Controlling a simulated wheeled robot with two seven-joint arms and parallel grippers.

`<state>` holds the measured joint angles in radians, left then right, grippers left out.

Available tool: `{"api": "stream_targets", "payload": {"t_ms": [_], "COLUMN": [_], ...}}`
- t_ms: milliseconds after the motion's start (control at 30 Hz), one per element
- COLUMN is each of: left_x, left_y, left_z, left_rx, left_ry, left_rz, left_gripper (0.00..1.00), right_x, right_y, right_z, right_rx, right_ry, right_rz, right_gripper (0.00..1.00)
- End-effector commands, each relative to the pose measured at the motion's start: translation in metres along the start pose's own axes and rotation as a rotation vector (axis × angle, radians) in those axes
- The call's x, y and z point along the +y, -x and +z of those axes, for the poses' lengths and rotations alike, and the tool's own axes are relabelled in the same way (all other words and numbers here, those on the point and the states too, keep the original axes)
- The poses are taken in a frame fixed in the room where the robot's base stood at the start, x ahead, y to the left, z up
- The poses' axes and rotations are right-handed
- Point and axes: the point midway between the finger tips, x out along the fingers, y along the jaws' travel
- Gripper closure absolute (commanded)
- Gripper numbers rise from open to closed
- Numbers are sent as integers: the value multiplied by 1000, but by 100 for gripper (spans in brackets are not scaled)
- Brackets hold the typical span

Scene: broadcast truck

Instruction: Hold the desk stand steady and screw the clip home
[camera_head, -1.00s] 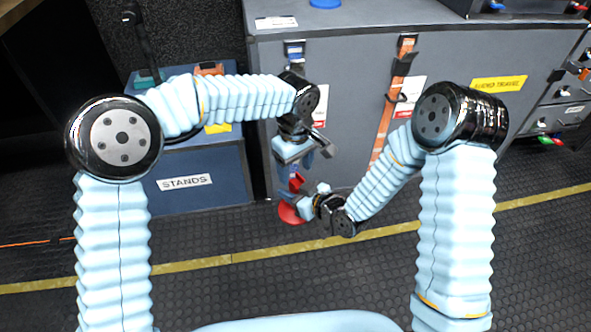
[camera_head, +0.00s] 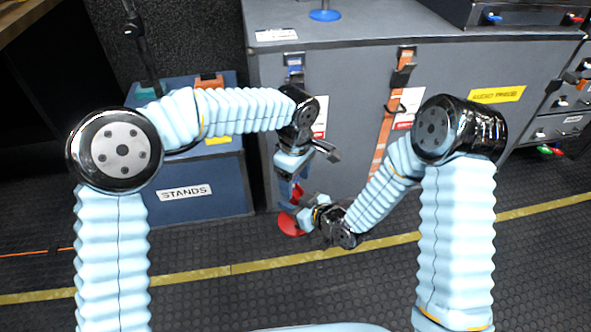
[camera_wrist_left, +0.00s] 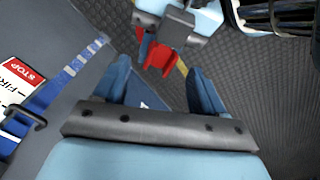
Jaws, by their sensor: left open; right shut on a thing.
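The red desk stand shows its round base (camera_head: 291,224) low in front of the grey case. A smaller red part (camera_head: 297,192) shows above it, and a red part also shows in the left wrist view (camera_wrist_left: 158,57); I cannot tell whether this is the clip. My right gripper (camera_head: 303,210) is shut on the stand from the right and covers its middle. My left gripper (camera_head: 290,190) points down above the stand, open. In the left wrist view its fingers (camera_wrist_left: 158,80) are spread, with the red part just beyond the tips. Where clip and stand meet is hidden.
The grey case (camera_head: 350,120) stands close behind, with a blue strap (camera_wrist_left: 60,80) and an orange strap (camera_head: 385,140) on its front. A blue round base (camera_head: 325,15) is on its top. The blue STANDS box (camera_head: 205,200) is at left. Floor in front is clear.

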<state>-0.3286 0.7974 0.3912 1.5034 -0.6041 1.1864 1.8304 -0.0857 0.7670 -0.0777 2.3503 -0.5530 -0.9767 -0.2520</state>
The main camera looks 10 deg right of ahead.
Motion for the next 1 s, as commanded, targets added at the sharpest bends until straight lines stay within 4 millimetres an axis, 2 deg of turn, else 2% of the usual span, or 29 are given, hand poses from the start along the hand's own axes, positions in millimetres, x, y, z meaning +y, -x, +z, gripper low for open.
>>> {"api": "stream_targets", "payload": {"t_ms": [100, 300, 667, 1000], "left_x": [0, 0, 0, 0], "left_y": [-19, -39, -43, -43], "left_z": [1, 1, 0, 1], "left_rx": [-2, -1, -1, -1], "left_ry": [-2, -2, -1, -2], "left_rz": [-2, -1, 1, 1], "left_gripper": [30, 30, 30, 80], "right_x": [0, 0, 0, 0], "right_y": [0, 0, 0, 0], "right_z": [-1, -1, -1, -1], "right_rx": [1, 1, 1, 1], "right_ry": [0, 0, 0, 1], "right_rz": [0, 0, 0, 0], "right_gripper": [100, 100, 100, 100]}}
